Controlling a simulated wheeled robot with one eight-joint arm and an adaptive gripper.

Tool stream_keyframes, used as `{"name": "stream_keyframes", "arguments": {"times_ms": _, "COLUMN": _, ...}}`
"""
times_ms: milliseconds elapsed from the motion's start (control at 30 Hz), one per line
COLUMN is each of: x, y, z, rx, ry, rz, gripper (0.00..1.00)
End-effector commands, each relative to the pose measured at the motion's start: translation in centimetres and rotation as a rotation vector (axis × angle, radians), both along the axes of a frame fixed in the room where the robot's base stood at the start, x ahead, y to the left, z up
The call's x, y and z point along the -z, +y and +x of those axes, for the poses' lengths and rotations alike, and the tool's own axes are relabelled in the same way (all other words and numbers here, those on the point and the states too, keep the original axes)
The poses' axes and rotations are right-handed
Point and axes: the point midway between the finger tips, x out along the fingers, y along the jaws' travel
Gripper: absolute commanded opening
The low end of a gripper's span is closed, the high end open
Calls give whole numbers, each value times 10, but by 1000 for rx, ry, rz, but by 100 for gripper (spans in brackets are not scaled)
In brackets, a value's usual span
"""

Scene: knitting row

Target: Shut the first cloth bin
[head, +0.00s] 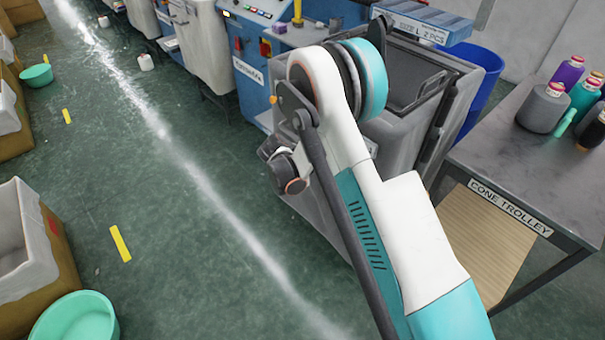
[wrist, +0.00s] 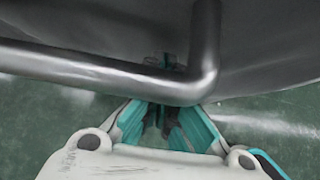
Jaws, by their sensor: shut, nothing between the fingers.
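The nearest grey cloth bin (head: 400,142) stands in front of the blue knitting machine, partly behind my arm. Its dark top opening shows in the head view, with a dark bar along the right side. In the wrist view a bent grey metal bar (wrist: 95,68) crosses in front of a smooth grey surface (wrist: 100,22), probably the bin's side. My gripper (wrist: 165,122) has teal fingers, shut and empty, just below the bar's corner. I cannot tell whether it touches the bar. In the head view the fingers are not clearly seen.
A cone trolley (head: 480,150) with yarn cones stands close on the right. A blue drum (head: 485,75) is behind the bin. Another cloth bin (head: 205,45) hangs further along the row.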

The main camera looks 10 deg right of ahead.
Motion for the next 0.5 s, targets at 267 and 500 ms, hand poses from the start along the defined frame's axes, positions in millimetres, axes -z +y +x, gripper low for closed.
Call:
{"name": "stream_keyframes", "arguments": {"times_ms": 267, "x": -1, "y": -67, "z": 44, "rx": 5, "ry": -1, "rz": -2, "gripper": 0}}
{"name": "stream_keyframes", "arguments": {"times_ms": 500, "x": -1, "y": -110, "z": 73, "rx": 4, "ry": -1, "rz": -2, "gripper": 0}}
